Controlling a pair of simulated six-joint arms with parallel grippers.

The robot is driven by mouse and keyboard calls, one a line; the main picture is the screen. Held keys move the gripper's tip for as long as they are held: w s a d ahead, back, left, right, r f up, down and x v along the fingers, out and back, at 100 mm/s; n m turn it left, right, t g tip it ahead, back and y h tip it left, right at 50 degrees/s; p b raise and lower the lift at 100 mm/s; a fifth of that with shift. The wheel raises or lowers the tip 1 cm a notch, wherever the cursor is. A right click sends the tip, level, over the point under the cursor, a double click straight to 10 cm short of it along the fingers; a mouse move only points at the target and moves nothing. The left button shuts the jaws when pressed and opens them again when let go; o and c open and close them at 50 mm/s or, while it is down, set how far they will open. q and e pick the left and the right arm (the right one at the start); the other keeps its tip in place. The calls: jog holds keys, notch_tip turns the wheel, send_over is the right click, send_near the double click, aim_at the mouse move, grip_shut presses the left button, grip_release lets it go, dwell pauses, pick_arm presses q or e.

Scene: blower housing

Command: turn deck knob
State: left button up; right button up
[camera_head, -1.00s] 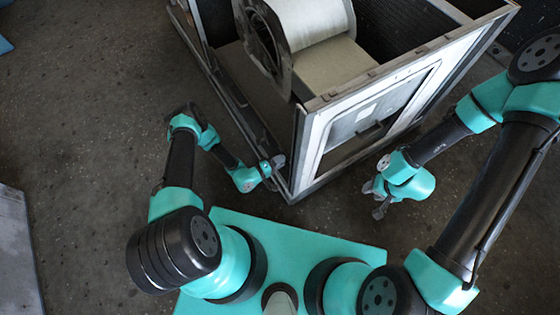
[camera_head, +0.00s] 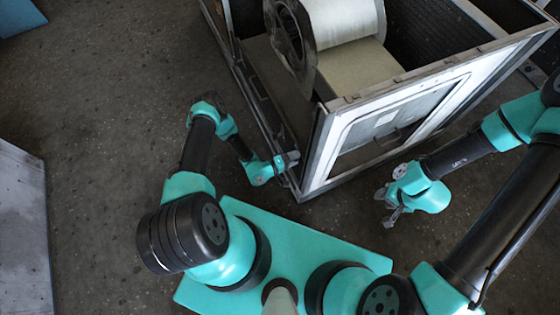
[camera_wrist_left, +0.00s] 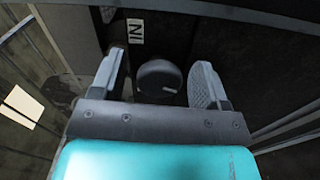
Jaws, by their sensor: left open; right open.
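A round black knob (camera_wrist_left: 160,76) sits on a dark panel in the left wrist view. It lies between the two spread fingers of my left gripper (camera_wrist_left: 158,82), with gaps on both sides. Whether the fingers reach its depth is unclear. In the head view, my left gripper (camera_head: 288,160) is at the near left corner of the blower housing (camera_head: 318,150); the knob is hidden there. My right gripper (camera_head: 388,204) is open and empty, apart from the housing, in front of its near face.
The open-topped housing holds a large pale drum (camera_head: 343,22) with a dark side plate. Bare dark floor (camera_head: 95,110) lies to the left. A grey panel (camera_head: 22,235) stands at the far left.

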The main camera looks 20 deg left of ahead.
pick_arm(q)
jog(key=shift+s+a, duration=0.1)
jog(key=v, duration=1.7)
jog(key=shift+s+r, duration=0.1)
jog(key=s+d+r+m+g+y, duration=0.25)
jog(key=s+r+m+g, duration=0.5)
jog(key=g, duration=0.95)
jog(key=w+r+n+t+y, duration=0.1)
jog(key=w+r+t+y, duration=0.3)
jog(key=r, duration=0.9)
jog(key=w+y, duration=0.2)
jog(key=w, duration=0.1)
jog(key=shift+w+d+r+t, duration=0.15)
jog(key=shift+w+r+t, duration=0.15)
jog(key=shift+w+t, duration=0.1)
